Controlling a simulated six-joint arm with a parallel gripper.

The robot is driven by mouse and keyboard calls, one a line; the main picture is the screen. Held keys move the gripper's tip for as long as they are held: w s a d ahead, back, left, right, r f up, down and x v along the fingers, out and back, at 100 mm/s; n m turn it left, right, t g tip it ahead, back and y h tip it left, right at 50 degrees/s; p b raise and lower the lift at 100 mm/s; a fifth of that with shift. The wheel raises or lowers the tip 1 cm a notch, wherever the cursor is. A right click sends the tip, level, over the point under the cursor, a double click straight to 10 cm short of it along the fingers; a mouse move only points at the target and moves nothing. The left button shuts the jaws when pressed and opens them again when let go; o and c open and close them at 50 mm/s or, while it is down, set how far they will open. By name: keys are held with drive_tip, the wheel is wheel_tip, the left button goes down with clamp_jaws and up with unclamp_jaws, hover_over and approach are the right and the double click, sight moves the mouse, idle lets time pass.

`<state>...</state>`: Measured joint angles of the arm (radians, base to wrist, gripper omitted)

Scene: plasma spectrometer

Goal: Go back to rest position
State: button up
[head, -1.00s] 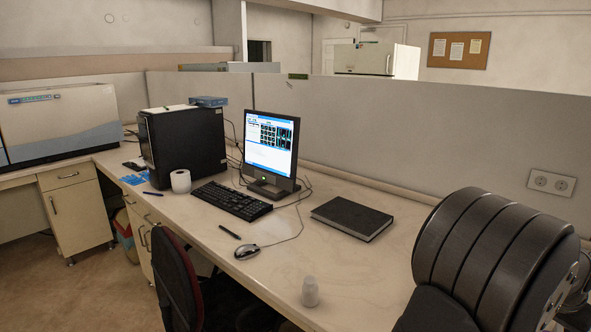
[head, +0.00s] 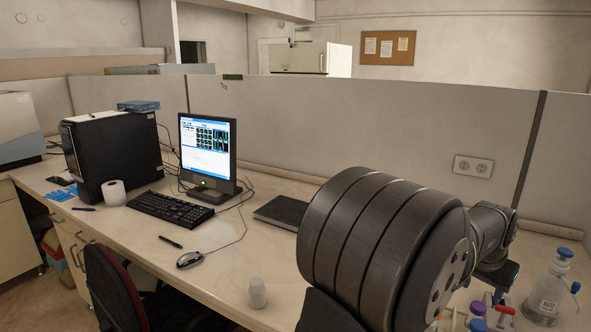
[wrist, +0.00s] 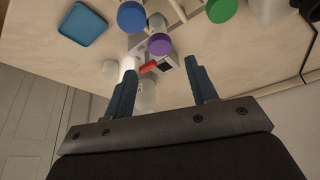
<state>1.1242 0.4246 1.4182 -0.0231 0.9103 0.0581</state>
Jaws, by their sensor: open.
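My gripper (wrist: 161,60) shows in the wrist view with its two blue fingers spread wide and nothing held between them. It is open above the bench. In the head view my dark arm fills the lower right and hides much of the bench there. The gripper is mostly hidden behind it in that view.
A blue-capped bottle (head: 548,290) stands at the head view's right, near small capped containers. A white cup (head: 258,293), mouse (head: 189,259), keyboard (head: 170,208), monitor (head: 207,150) and dark closed book (head: 282,211) are left of my arm. A partition (head: 400,130) runs behind.

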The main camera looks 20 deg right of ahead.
sight(479, 306)
drive_tip(key=x, duration=0.8)
drive_tip(key=shift+d+f, duration=0.1)
drive_tip(key=shift+f, duration=0.15)
drive_tip(key=shift+d, duration=0.15)
wheel_tip(479, 306, up, 10)
drive_tip(key=w+a+r, duration=0.2)
drive_tip(key=w+a, duration=0.2)
drive_tip(key=w, duration=0.3)
drive_tip(key=w+a+r+n, duration=0.1)
drive_tip(key=w+a, duration=0.2)
drive_tip(key=w, duration=0.5)
drive_tip(key=w+a+r, duration=0.2)
drive_tip(key=w+a, duration=0.2)
drive_tip(key=w, duration=0.3)
drive_tip(key=shift+t, duration=0.3)
drive_tip(key=shift+w+d+f, duration=0.1)
drive_tip(key=shift+d+f, duration=0.1)
drive_tip(key=shift+f, duration=1.15)
drive_tip(key=shift+w+d+f, duration=0.1)
drive_tip(key=shift+d+f, duration=0.1)
drive_tip(key=shift+f, duration=1.2)
